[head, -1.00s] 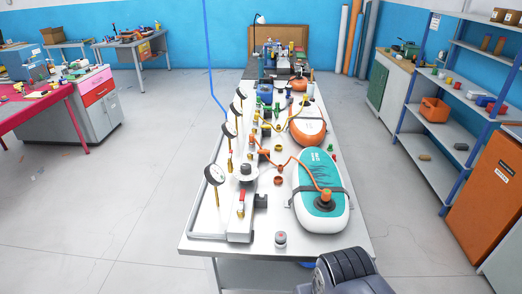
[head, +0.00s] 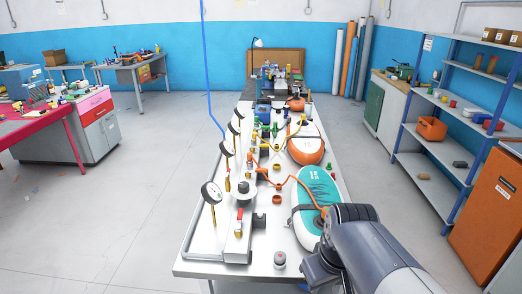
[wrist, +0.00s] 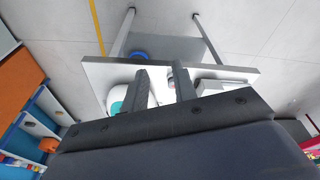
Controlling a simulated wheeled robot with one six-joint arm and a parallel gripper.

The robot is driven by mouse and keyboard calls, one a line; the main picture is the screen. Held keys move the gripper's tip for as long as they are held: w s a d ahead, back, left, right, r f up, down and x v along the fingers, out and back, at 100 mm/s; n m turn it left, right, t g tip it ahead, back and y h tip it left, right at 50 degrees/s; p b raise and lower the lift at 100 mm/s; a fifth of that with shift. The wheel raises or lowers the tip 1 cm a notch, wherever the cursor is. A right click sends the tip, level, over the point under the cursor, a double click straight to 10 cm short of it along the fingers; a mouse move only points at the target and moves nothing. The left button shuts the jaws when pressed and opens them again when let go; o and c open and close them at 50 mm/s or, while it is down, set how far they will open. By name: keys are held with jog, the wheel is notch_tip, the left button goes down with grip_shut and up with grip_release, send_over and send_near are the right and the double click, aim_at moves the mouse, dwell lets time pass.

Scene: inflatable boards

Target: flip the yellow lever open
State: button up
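A row of valves and brass fittings stands along the left half of the white table (head: 200,262). A small yellow part (head: 250,168) shows in that row, behind the nearest valve; it is too small to tell whether it is the yellow lever or how it is set. The nearest valve carries a red lever (head: 238,228). My gripper (head: 318,272) is at the table's front right, apart from the valves. In the wrist view its two dark fingers (wrist: 161,88) are spread with nothing between them, so it is open and empty.
A teal and white board (head: 308,228) lies at the right of the table, partly hidden by my arm. An orange board (head: 305,150) lies behind it. Tall gauges (head: 211,192) line the left edge. A small capped jar (head: 279,260) stands near the front. Floor around the table is clear.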

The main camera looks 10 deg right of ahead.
jog(key=w+d+n+b, duration=0.1)
jog(key=w+d, duration=0.1)
jog(key=w, duration=0.1)
jog(key=w+d+f+b, duration=0.1)
jog(key=w+d, duration=0.2)
jog(key=w+d+n+y+b, duration=0.1)
jog(key=w+d, duration=0.2)
jog(key=shift+w+f+n+b, duration=0.3)
jog(key=shift+w+f, duration=0.1)
jog(key=c, duration=0.5)
jog(key=w+d+f+n+b, duration=0.1)
jog(key=w+d, duration=0.1)
jog(key=d, duration=0.2)
jog(key=w+d+f+n+y+b, duration=0.1)
jog(key=w+d, duration=0.1)
jog(key=d, duration=0.2)
jog(key=w+d+f+n+b, duration=0.1)
jog(key=w+d, duration=0.1)
jog(key=d, duration=0.2)
jog(key=shift+w+y, duration=0.3)
grip_shut()
jog(key=shift+w+d+f+n, duration=0.1)
jog(key=shift+w+d+n, duration=0.05)
jog(key=shift+d+n, duration=0.25)
